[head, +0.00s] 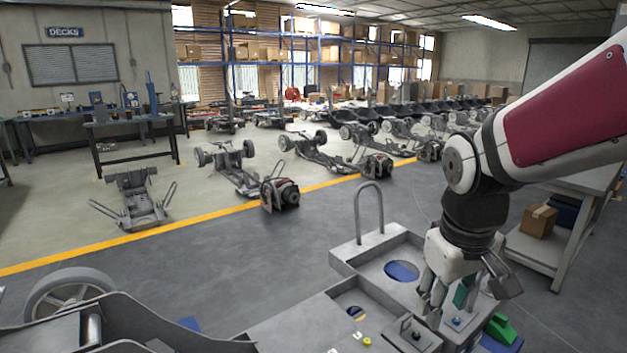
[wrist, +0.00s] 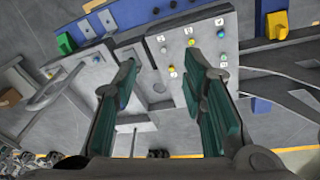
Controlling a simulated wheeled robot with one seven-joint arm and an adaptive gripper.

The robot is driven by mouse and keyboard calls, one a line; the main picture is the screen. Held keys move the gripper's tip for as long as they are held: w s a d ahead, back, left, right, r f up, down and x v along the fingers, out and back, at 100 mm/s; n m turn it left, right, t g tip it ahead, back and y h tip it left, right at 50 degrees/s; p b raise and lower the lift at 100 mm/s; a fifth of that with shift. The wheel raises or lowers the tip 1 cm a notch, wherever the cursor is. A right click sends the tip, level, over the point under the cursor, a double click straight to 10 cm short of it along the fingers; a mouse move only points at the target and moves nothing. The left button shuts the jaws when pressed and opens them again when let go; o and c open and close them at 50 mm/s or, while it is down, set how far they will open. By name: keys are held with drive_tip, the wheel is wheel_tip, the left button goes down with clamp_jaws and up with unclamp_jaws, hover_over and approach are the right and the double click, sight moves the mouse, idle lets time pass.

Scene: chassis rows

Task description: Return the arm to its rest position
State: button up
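My gripper (head: 452,292) hangs at the end of my arm at the right of the head view, pointing down above a grey metal deck. In the wrist view my gripper (wrist: 165,95) shows two fingers with green pads standing well apart. Nothing is between the pads. A grey panel with small coloured knobs (wrist: 192,58) lies beyond the fingertips. Whether the fingertips touch anything below is hard to tell in the head view.
A grey deck (head: 345,262) with an upright hoop handle (head: 369,205) stands below and left of my gripper. A green block (head: 500,328) is at its right. A shelf bench with a cardboard box (head: 538,220) stands at right. Chassis rows (head: 235,168) lie beyond the yellow line.

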drive_tip(key=s+r+m+p, duration=0.1)
drive_tip(key=s+r, duration=0.1)
drive_tip(key=s, duration=0.3)
drive_tip(key=s+r+m+t, duration=0.1)
drive_tip(key=s+r, duration=0.1)
drive_tip(key=s, duration=0.4)
drive_tip(key=s+r+m+t+y+p, duration=0.1)
drive_tip(key=s+r, duration=0.2)
drive_tip(key=s, duration=0.3)
drive_tip(key=shift+a+p, duration=0.35)
